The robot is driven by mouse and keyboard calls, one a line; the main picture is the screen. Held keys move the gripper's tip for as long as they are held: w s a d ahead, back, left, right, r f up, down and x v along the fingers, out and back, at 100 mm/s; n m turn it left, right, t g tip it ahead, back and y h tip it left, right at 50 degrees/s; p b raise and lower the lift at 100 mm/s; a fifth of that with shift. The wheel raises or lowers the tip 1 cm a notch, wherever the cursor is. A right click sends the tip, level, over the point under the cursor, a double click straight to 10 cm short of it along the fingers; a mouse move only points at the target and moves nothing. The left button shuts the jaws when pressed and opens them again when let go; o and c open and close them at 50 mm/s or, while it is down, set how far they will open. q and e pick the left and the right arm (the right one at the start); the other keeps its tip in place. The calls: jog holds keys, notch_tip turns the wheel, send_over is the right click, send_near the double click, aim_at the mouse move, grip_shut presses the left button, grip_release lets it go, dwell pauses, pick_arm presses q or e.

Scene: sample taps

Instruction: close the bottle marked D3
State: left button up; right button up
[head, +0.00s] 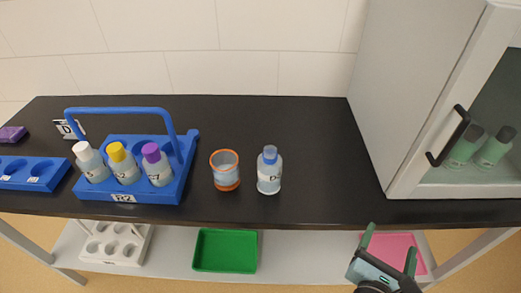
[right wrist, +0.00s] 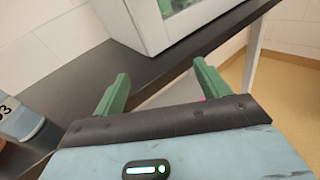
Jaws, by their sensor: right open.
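A clear bottle with a blue top (head: 269,174) stands upright on the black bench, right of the middle. Its label starts with D in the head view. In the right wrist view a bottle (right wrist: 22,122) at the left edge shows a label ending in 3, partly cut off. I cannot tell whether the blue top is fully shut. My right gripper (head: 390,243) is open and empty, in front of the bench's front edge, to the right of and nearer than the bottle. Its green fingers also show apart in the right wrist view (right wrist: 160,74). My left gripper is not in view.
An orange-rimmed cup (head: 225,184) stands just left of the bottle. A blue carrier (head: 150,190) holds bottles with white, yellow and purple caps. A cabinet (head: 410,100) with a black handle stands right. Green (head: 225,250) and pink trays lie on the lower shelf.

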jog(key=s+a+f+m+g+y, duration=0.2)
jog(key=s+f+m+y, duration=0.3)
jog(key=s+f+m, duration=0.6)
jog(key=s+a+f+m+g+y, duration=0.3)
jog(key=s+f+m+g+y, duration=0.2)
jog(key=s+f+m, duration=0.7)
jog(key=f+m, duration=0.2)
jog(key=m, duration=0.2)
jog(key=shift+s+y, duration=0.15)
jog(key=shift+y, duration=0.25)
